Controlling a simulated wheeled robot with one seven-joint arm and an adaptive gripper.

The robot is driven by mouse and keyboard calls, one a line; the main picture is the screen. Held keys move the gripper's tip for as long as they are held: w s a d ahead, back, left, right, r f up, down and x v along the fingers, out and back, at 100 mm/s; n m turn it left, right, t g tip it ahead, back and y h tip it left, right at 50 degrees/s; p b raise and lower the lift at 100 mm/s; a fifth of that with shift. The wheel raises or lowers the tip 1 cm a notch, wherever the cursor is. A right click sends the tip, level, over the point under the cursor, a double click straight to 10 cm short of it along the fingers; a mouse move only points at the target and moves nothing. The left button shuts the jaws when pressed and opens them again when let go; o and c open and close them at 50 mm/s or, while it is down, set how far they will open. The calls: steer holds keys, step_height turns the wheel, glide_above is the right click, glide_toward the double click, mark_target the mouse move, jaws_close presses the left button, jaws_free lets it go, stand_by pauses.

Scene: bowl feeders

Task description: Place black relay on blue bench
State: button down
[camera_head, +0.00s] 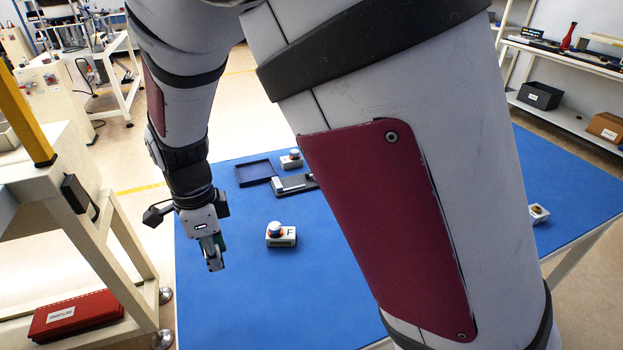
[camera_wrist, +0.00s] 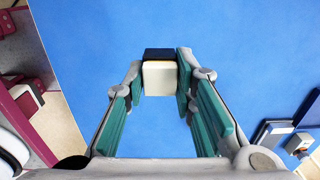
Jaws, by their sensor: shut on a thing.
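My gripper (camera_head: 215,264) points down over the left part of the blue bench (camera_head: 245,300). In the wrist view my gripper (camera_wrist: 161,82) is shut on a small block, the relay (camera_wrist: 159,53), with a black part behind a cream-white part. The green-padded fingers hold it from both sides, near their tips. The bench (camera_wrist: 240,50) fills most of the wrist view behind it. I cannot tell whether the relay touches the bench or hangs above it. In the head view the relay is hidden or too small to make out.
A white button box marked F (camera_head: 283,238) stands right of my gripper. Farther back are a dark blue tray (camera_head: 255,173), a grey-black fixture (camera_head: 293,184) and another button box (camera_head: 291,160). A small part (camera_head: 539,213) lies far right. The bench's front left is clear.

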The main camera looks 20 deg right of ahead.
steer(key=shift+f+b, duration=1)
steer(key=shift+f, duration=4)
steer(key=shift+f, duration=0.1)
steer(key=c, duration=1.3)
jaws_free()
steer(key=shift+c, duration=0.2)
step_height(320, 180, up, 12)
steer(key=shift+r+p, duration=0.2)
steer(key=shift+p, duration=1)
